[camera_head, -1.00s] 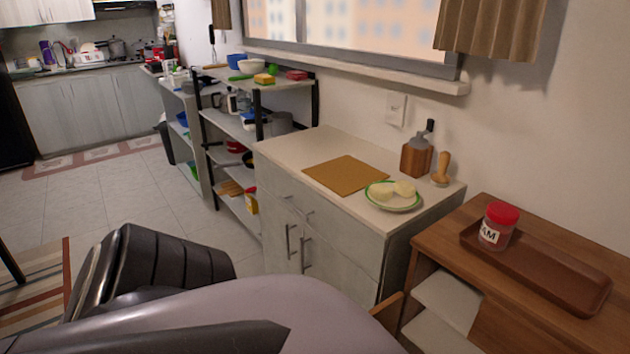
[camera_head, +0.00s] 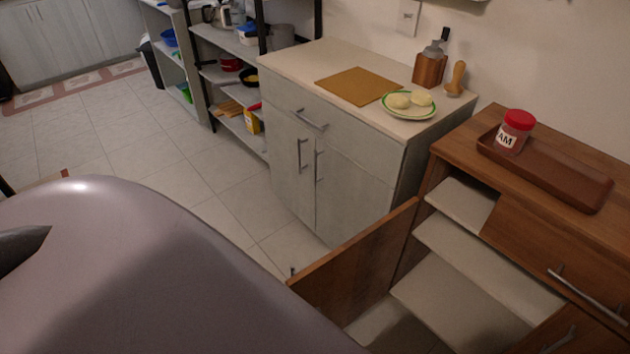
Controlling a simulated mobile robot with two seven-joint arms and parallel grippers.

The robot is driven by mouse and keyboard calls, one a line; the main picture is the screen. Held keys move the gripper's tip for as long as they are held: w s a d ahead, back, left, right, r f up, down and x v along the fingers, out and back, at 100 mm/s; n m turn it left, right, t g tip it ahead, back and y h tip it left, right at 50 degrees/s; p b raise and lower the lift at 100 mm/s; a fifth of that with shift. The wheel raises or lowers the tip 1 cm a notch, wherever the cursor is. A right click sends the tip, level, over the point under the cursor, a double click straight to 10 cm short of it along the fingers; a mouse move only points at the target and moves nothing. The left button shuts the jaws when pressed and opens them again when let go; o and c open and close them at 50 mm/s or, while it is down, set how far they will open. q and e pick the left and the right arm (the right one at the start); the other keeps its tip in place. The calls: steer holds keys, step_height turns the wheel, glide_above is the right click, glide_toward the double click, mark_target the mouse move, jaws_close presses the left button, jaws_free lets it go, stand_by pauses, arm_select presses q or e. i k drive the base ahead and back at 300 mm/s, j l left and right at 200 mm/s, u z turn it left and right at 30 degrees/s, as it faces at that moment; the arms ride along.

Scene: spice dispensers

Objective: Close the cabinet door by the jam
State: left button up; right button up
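The jam jar (camera_head: 515,131) has a red lid and a white label. It stands upright in a brown wooden tray (camera_head: 585,193) on top of the wooden cabinet (camera_head: 456,150). Below it, at the cabinet's left side, a brown wooden door (camera_head: 357,262) stands open, swung out toward the left. The light inner shelves (camera_head: 480,264) show behind it. Neither gripper shows in the view; a large part of my own body covers the lower left.
A pale cabinet (camera_head: 345,190) stands left of the wooden one, with a cutting board (camera_head: 357,86) and a plate of food (camera_head: 408,105) on it. Open shelving (camera_head: 225,77) is farther left. Tiled floor (camera_head: 165,155) is clear in front.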

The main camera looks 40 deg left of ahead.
mark_target(348, 281)
steer(key=j+u, duration=0.1)
steer(key=u, duration=2.45)
steer(key=i+j+u, duration=0.1)
steer(key=i, duration=0.35)
steer(key=i+j, duration=0.15)
steer(key=i, duration=0.35)
steer(key=i+z, duration=0.15)
steer(key=i, duration=0.4)
steer(key=i+j+z, duration=0.2)
steer(key=i, duration=0.3)
steer(key=z, duration=0.4)
steer(key=i+z, duration=0.15)
steer(key=z, duration=3)
steer(key=k+j, duration=0.1)
steer(key=j+z, duration=0.05)
steer(key=j, duration=0.05)
